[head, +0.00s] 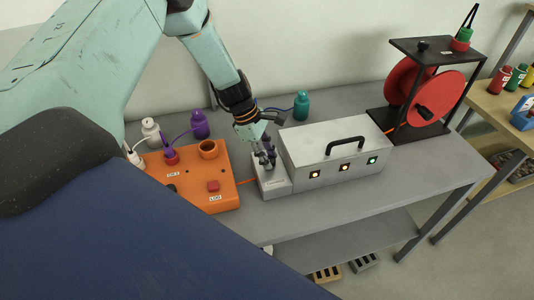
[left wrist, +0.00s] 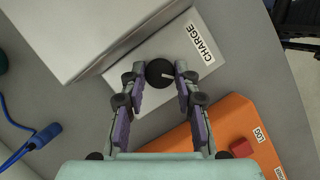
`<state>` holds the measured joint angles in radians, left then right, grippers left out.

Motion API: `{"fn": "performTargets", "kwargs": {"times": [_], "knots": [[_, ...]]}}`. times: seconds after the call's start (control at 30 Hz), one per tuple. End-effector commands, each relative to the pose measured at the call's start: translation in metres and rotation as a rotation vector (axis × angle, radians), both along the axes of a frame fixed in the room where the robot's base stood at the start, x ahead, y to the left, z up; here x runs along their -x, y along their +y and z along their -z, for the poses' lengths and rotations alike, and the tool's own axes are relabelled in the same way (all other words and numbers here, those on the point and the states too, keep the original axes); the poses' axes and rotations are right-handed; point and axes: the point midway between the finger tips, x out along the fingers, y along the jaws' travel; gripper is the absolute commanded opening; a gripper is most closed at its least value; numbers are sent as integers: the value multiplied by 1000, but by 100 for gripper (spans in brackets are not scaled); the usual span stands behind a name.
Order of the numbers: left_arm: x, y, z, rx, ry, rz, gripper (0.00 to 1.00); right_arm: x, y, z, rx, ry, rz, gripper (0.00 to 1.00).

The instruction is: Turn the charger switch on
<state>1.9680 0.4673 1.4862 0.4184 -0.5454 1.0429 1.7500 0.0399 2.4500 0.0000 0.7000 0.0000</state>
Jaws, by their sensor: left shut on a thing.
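The charger switch is a round black knob (left wrist: 160,72) with a pale pointer line, on a light grey box (left wrist: 208,32) labelled CHARGE. In the left wrist view the pointer is turned toward the right, roughly toward the label. My left gripper (left wrist: 160,78) is shut on the knob, with a purple-padded finger on each side. In the head view my left gripper (head: 266,160) reaches down onto the small grey switch box (head: 272,188), and its fingers hide most of the knob. My right gripper is in neither view.
The white charger case (head: 330,150) with a black handle (head: 345,145) and lit indicators stands right of the switch box. An orange box (head: 205,180) with a red button (head: 213,186) is left. A red reel (head: 437,97) stands farther right. Bottles line the back.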

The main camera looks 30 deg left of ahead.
Motion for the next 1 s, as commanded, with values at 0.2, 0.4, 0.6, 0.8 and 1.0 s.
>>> {"fn": "performTargets", "kwargs": {"times": [0.2,0.4,0.6,0.8,1.0], "knots": [[-1,-1,3,1,3,209,0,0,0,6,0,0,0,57],[-2,-1,3,1,4,390,0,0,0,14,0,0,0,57],[-2,-2,3,2,4,541,0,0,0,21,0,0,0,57],[-2,-2,3,4,4,647,0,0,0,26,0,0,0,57],[-2,-2,3,4,6,709,0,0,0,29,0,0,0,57]]}}
